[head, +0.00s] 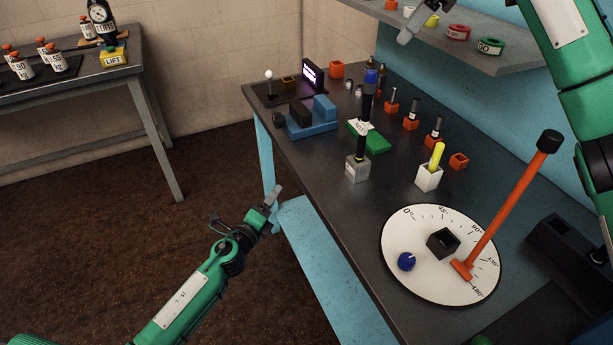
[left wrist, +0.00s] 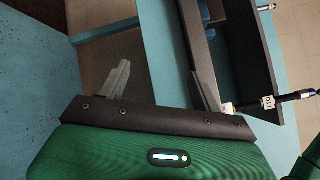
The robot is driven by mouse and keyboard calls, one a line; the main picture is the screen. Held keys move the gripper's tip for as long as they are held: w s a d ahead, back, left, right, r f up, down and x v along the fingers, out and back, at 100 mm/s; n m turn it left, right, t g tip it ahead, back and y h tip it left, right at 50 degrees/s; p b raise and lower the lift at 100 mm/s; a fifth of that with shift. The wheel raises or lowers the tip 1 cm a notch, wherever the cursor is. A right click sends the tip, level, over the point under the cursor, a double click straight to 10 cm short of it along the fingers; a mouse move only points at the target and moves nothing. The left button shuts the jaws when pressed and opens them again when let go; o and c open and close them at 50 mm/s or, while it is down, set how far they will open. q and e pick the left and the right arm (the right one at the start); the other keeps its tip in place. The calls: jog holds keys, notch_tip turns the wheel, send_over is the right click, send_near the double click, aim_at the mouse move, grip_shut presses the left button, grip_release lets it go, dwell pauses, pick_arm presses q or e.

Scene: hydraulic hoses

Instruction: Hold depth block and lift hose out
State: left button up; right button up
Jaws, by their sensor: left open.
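A black hose (head: 362,140) with a blue top end and a white label stands upright in the grey depth block (head: 357,170) on the dark workbench. Its lower end is hidden inside the block. My left gripper (head: 274,194) is off the bench's left edge, below and to the left of the block, and apart from it. In the left wrist view its two fingers (left wrist: 162,82) are spread with nothing between them; the labelled hose (left wrist: 290,98) shows at the right.
A round dial board (head: 405,285) with an orange lever (head: 505,205) lies at the bench's front. A white holder (head: 429,178) with a yellow piece stands right of the depth block. A green pad (head: 376,142) and blue blocks (head: 312,128) are behind it. A shelf (head: 500,60) overhangs the back.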

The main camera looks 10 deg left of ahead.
pick_arm(q)
jog(key=d+r+m+h, duration=0.45)
jog(key=r+m, duration=0.35)
jog(key=r, duration=0.2)
jog(key=m+g+h, duration=0.5)
jog(key=m+g, duration=0.2)
jog(key=m, duration=0.6)
send_near(351, 163)
jog(key=x, duration=1.2)
jog(key=shift+w+d, duration=0.1)
